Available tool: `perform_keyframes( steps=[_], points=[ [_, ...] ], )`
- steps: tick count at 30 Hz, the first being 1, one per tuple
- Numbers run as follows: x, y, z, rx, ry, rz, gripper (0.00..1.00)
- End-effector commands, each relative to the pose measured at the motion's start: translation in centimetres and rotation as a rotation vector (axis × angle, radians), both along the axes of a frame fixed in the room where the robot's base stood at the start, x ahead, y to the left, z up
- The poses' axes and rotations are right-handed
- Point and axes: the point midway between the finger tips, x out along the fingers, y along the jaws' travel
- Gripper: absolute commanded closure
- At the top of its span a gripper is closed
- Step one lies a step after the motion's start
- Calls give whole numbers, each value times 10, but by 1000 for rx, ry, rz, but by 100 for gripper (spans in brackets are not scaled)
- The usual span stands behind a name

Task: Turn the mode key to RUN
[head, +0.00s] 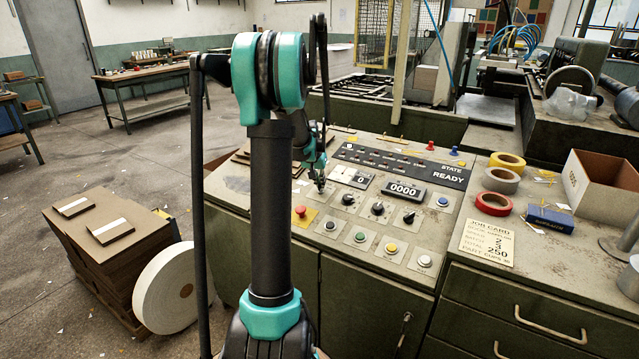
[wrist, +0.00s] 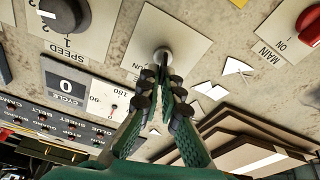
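The mode key's round silver lock (wrist: 163,57) sits on a pale plate on the console in the wrist view. Part of a label ending in "UN" shows at the plate's left side. My gripper (wrist: 162,77) points straight at the lock, its two fingertips drawn close together right at it. The fingers look shut on the key, whose body is mostly hidden between them; the way it points cannot be read. In the head view my gripper (head: 319,184) is down at the console's upper left, and the key is hidden there.
A speed knob (wrist: 68,15) and a red main switch (wrist: 309,22) flank the key's plate. The cycle dial (wrist: 115,106) lies close to the fingers. A red button (head: 300,211) and several other knobs and buttons stand nearby. Brown boards (wrist: 230,140) lie beside the gripper.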

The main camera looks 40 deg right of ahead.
Motion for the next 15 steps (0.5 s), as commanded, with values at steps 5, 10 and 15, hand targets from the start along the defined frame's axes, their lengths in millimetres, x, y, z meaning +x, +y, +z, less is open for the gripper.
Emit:
perform_keyframes(
  steps=[5,10,15],
  points=[
    [-1,-1,0,11,-40,-158,100],
    [-3,-2,0,22,-77,-315,100],
    [-4,-2,0,32,-114,-462,100]
  ],
)
